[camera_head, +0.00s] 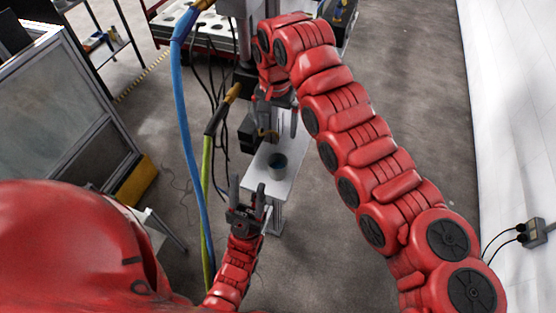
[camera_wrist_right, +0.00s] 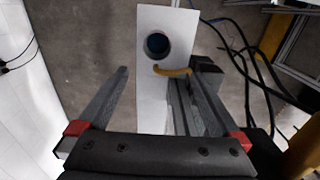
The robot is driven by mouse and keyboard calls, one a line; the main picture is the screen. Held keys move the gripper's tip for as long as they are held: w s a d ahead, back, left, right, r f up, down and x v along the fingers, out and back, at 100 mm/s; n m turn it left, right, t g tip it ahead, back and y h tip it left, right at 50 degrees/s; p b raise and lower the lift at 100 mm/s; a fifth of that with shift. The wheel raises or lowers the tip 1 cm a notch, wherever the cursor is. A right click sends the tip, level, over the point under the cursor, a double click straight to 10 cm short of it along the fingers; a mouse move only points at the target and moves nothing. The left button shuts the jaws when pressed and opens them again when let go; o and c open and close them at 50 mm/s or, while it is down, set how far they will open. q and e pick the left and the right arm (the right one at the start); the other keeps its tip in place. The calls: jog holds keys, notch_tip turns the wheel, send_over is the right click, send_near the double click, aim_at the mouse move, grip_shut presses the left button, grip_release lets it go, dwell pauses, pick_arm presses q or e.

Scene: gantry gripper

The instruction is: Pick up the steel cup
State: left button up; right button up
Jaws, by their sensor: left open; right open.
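The steel cup (camera_head: 278,166) is a dark grey, round cup standing upright on a narrow white table (camera_head: 284,190). In the right wrist view the cup (camera_wrist_right: 157,45) is seen from above, with a dark blue inside, beyond the fingertips. My right gripper (camera_head: 275,125) is above the far end of the table, pointing down, open and empty. Its two fingers show in the right wrist view (camera_wrist_right: 158,78), the right one over the table. My left gripper (camera_head: 248,198) is open and empty at the near left side of the table, short of the cup.
A yellow curved piece (camera_wrist_right: 172,71) lies close to the cup in the right wrist view. A blue hose (camera_head: 183,120) and dark cables hang left of the table. A grey-framed panel (camera_head: 60,90) stands left, a white wall (camera_head: 510,100) right.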

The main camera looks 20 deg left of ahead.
jog(key=p, duration=0.2)
send_near(278, 164)
jog(key=s+f, duration=0.1)
jog(key=s, duration=0.1)
jog(key=f+p, duration=0.3)
jog(key=shift+s+d+f, duration=0.25)
jog(key=shift+d+f, duration=0.05)
jog(key=shift+d, duration=0.1)
jog(key=shift+w+f, duration=0.15)
jog(key=shift+f, duration=0.85)
jog(key=c, duration=1.4)
